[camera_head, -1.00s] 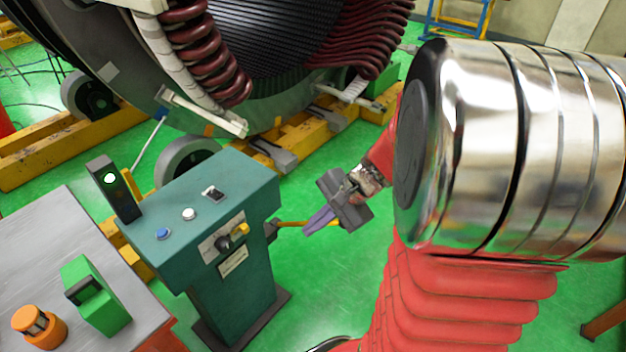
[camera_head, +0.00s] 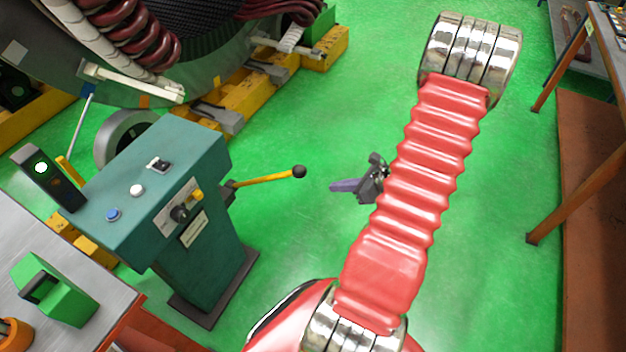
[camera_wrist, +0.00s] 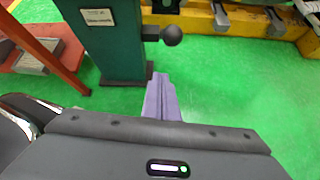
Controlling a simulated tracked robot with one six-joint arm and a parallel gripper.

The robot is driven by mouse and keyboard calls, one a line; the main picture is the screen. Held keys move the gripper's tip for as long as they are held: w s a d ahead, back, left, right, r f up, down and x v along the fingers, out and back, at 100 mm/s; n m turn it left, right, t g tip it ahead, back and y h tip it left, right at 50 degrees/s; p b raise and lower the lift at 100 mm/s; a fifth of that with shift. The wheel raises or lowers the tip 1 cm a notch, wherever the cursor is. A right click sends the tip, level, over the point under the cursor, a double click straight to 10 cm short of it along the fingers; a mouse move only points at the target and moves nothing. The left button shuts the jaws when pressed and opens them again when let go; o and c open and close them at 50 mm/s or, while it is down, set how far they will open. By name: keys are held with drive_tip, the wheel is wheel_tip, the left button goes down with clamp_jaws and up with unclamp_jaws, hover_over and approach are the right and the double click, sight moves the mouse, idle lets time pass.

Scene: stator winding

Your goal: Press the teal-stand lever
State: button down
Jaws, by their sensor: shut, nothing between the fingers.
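The teal stand (camera_head: 190,205) stands left of centre in the head view, with buttons and a knob on its top and front. Its lever (camera_head: 265,179) is a yellow rod with a black ball at the end, sticking out of the stand's right side and tilted slightly upward. The wrist view shows the stand (camera_wrist: 112,45) at the upper left and the lever's dark ball (camera_wrist: 172,36) just beyond my fingertips. My gripper (camera_head: 336,186) is shut and empty, with purple fingers pointing left, to the right of the ball and apart from it. My fingers show in the wrist view (camera_wrist: 161,84).
A large stator (camera_head: 130,50) on yellow beams stands behind the stand. A grey table (camera_head: 60,275) with a green block (camera_head: 54,289) is at the lower left. A brown-legged table (camera_head: 582,165) is at the right. Green floor lies open around my gripper.

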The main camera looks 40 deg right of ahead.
drive_tip(key=shift+s+d+f+m, duration=0.45)
drive_tip(key=shift+d+f+m, duration=0.1)
drive_tip(key=shift+f+m, duration=0.05)
drive_tip(key=w+a+f, duration=0.1)
drive_tip(key=w, duration=0.4)
drive_tip(key=w+a+f, duration=0.1)
drive_tip(key=w+f, duration=0.1)
drive_tip(key=w, duration=0.3)
drive_tip(key=shift+w+a+f, duration=0.25)
drive_tip(key=shift+w+f, duration=0.05)
drive_tip(key=shift+w, duration=0.1)
drive_tip(key=shift+r+h, duration=0.2)
drive_tip(key=shift+h, duration=0.1)
